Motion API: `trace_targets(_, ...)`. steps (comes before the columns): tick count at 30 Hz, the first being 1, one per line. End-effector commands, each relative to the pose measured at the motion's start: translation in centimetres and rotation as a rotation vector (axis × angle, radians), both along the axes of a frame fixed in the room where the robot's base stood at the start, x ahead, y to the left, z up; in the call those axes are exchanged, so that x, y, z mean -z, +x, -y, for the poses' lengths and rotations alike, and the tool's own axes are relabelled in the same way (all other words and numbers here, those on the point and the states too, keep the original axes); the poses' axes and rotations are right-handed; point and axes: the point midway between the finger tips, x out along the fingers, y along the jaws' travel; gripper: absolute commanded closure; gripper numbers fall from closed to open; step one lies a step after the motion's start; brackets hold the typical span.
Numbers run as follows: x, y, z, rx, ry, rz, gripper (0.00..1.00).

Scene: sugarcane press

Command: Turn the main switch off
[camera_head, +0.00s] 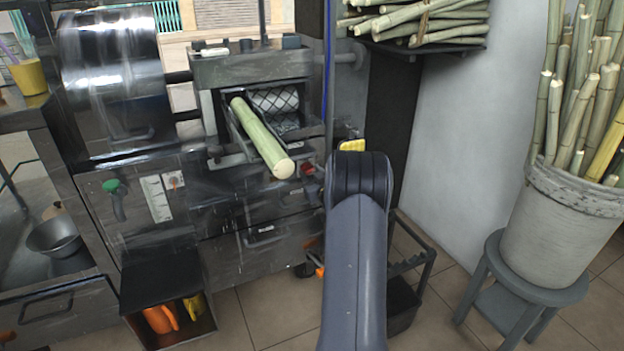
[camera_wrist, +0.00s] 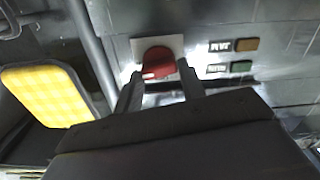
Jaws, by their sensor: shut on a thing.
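The main switch is a red rotary knob (camera_wrist: 158,64) on a pale square plate (camera_wrist: 176,44), seen at the top middle of the wrist view. My gripper (camera_wrist: 160,76) has one finger on each side of the knob and is shut on it. The knob's pale mark points toward its lower left side. In the head view, a red part (camera_head: 307,169) shows on the press front, just left of my dark arm. My arm hides the gripper's fingers there.
An amber button (camera_wrist: 246,45) and a green button (camera_wrist: 241,66) sit right of the knob. A yellow pad (camera_wrist: 48,95) is at left. A cane stalk (camera_head: 262,140) juts from the press. A bucket of canes (camera_head: 560,225) stands on a stool at right.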

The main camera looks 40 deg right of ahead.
Motion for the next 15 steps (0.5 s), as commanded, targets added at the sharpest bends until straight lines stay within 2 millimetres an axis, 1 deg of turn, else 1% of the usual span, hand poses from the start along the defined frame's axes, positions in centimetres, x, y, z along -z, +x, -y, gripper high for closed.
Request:
trace_targets(1,0.46,0.00,-0.04,0.000,-0.041,-0.008,0.85)
trace_targets(3,0.54,0.01,-0.07,0.000,-0.102,-0.022,0.85)
trace_targets(15,0.58,0.04,-0.20,-0.001,-0.474,-0.112,0.85)
